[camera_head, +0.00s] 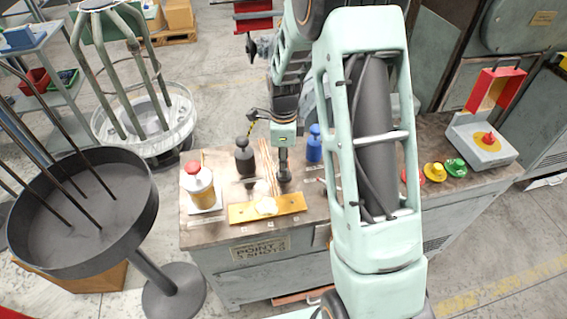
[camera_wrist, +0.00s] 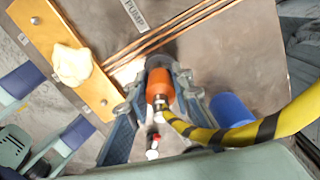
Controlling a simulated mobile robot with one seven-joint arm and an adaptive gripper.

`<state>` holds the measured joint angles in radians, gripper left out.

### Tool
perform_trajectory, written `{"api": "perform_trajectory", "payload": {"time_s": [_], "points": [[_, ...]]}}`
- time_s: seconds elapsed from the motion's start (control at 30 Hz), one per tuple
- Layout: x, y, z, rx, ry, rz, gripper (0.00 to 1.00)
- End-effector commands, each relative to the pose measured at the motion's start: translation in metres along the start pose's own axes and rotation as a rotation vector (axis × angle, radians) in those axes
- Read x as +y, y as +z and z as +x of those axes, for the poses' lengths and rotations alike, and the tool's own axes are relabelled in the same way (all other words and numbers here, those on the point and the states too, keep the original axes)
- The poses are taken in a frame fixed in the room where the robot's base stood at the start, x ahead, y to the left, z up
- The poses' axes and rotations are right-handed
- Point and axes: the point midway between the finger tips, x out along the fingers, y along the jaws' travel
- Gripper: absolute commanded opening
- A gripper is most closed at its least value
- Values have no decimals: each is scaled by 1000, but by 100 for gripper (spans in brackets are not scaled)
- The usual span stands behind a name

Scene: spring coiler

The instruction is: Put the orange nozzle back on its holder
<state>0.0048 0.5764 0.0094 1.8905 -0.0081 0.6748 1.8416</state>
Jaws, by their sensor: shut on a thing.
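The orange nozzle (camera_wrist: 160,84) is between the fingers of my gripper (camera_wrist: 158,96) in the wrist view, and the gripper is shut on it. A yellow hose with black stripes (camera_wrist: 235,130) runs from the nozzle to the right; a bit of the hose (camera_head: 252,126) shows in the head view. A dark round part (camera_wrist: 160,61) lies at the nozzle's far end; I cannot tell if it is the holder or the nozzle's tip. In the head view my gripper (camera_head: 284,147) is low over the bench, just above a short black piece (camera_head: 284,172). The orange nozzle is hidden there.
A yellow plate with a cream lump (camera_head: 292,203) lies at the bench's front edge. A black bottle (camera_head: 245,162) stands left of my gripper, a blue one (camera_head: 314,150) right. A red-capped bottle (camera_head: 196,181) is at far left. Colored buttons (camera_head: 434,171) are at right.

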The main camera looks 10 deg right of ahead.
Motion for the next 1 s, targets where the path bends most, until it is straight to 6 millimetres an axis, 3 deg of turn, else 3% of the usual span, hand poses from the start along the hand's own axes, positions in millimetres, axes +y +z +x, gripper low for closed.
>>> {"api": "perform_trajectory", "payload": {"time_s": [0.1,0.13,0.3,0.67,1.0], "points": [[0,0,2,0,-1,0,0],[0,0,1,0,-1,0,24],[0,0,1,0,-1,0,41],[-1,0,-5,0,-2,0,41],[-1,1,-71,-2,-6,-1,41]]}}
